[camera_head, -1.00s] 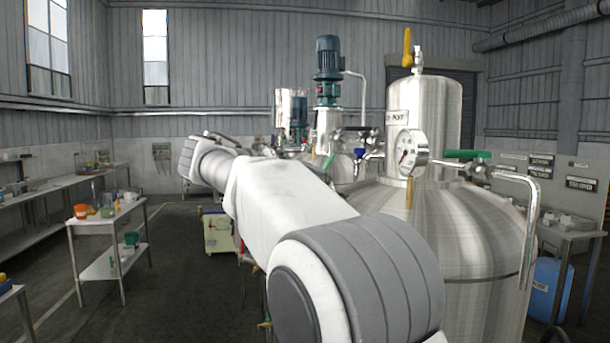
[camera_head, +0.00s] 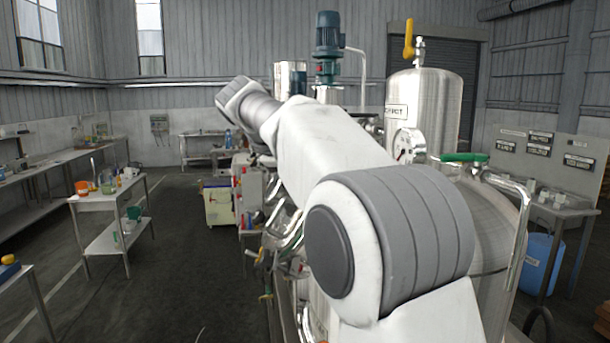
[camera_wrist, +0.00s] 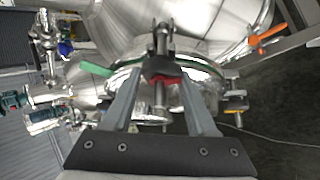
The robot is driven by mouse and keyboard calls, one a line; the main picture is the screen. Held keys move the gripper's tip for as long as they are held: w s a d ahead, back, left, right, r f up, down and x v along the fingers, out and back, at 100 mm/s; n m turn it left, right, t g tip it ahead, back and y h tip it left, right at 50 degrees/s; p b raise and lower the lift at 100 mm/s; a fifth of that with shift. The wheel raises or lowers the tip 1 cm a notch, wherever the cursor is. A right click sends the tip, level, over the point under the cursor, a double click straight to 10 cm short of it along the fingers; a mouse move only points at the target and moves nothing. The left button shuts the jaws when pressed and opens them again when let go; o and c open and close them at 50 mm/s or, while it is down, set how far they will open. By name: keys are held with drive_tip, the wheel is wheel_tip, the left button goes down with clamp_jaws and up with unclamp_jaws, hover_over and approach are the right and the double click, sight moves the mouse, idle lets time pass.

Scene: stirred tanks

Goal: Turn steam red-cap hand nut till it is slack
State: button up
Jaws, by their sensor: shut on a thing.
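In the wrist view, a dark hand nut (camera_wrist: 159,68) with a red part (camera_wrist: 166,80) sits on a metal bolt that points down the picture. The two fingers of my gripper (camera_wrist: 160,74) come up from below, one on either side, and are shut on this nut. Behind it is a round polished lid or cover (camera_wrist: 125,82) with a green seal along its edge. Whether the nut is tight or slack cannot be told. In the head view my arm covers the middle of the scene, and the gripper and nut are hidden.
A green-handled valve (camera_wrist: 97,69) is left of the nut, and an orange handle (camera_wrist: 268,37) is at upper right. A large steel tank (camera_head: 428,100) stands right of my arm, with a gauge (camera_head: 408,146).

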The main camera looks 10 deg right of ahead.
drive_tip(key=shift+n+g+y, duration=0.5)
drive_tip(key=shift+n+g, duration=0.3)
drive_tip(key=shift+n, duration=0.5)
drive_tip(key=o, duration=1.4)
drive_tip(key=shift+c, duration=0.2)
drive_tip(key=v, duration=0.7)
drive_tip(key=shift+r, duration=0.25)
drive_tip(key=shift+a, duration=0.1)
